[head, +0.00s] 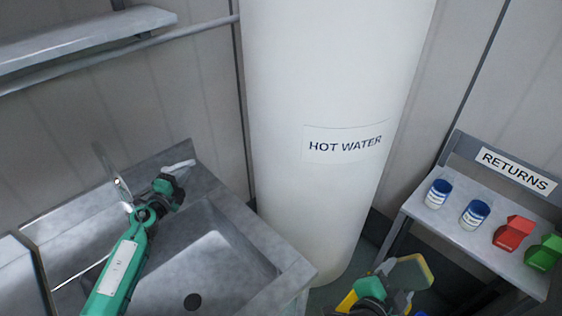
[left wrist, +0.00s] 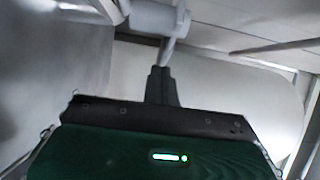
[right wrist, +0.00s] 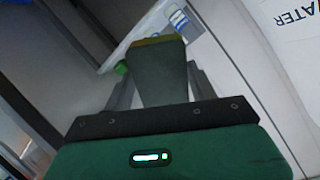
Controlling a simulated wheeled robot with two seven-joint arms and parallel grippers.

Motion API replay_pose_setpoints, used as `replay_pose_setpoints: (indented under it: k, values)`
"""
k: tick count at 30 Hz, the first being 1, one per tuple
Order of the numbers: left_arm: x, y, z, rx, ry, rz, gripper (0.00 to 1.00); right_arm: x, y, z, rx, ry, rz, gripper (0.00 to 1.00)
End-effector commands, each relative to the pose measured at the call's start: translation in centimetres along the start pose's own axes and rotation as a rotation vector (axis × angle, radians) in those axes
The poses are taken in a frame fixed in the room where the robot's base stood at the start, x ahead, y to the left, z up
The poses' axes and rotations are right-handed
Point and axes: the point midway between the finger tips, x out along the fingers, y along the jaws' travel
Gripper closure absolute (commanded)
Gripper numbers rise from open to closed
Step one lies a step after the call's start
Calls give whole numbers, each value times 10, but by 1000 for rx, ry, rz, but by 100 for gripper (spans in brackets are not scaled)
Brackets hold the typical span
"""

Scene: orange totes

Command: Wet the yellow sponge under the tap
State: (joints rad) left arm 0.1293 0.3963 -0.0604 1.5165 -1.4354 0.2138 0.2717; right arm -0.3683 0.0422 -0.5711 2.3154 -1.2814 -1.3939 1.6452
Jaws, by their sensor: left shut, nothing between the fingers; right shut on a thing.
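The yellow sponge (head: 413,270), with a green side, is held in my right gripper (head: 392,288) at the bottom right of the head view. It also shows between the fingers in the right wrist view (right wrist: 160,72). The right gripper is away from the sink, in front of the returns shelf. The metal tap (head: 122,190) stands at the back edge of the sink (head: 225,250). My left gripper (head: 175,182) is shut and empty beside the tap. In the left wrist view its closed fingers (left wrist: 161,86) point at a pale tap part (left wrist: 158,18); contact cannot be told.
A white hot water cylinder (head: 330,80) stands right of the sink. The returns shelf (head: 450,225) holds two blue-and-white cans (head: 438,193), a red item (head: 513,233) and a green item (head: 545,252). A metal wall shelf (head: 85,40) hangs at upper left. The sink basin is empty.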

Motion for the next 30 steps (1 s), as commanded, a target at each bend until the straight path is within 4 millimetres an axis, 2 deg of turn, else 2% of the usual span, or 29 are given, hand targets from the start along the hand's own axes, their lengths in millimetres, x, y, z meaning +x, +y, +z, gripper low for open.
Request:
replay_pose_setpoints:
  k: [8,21,30]
  values:
    - [0,0,0,0,0,0,100,0,0,0,0,0,0,61]
    - [20,-1,4,1,1,-1,100,-2,-4,-6,0,0,0,61]
    - [20,0,5,1,0,-1,100,-2,-4,-6,0,0,0,61]
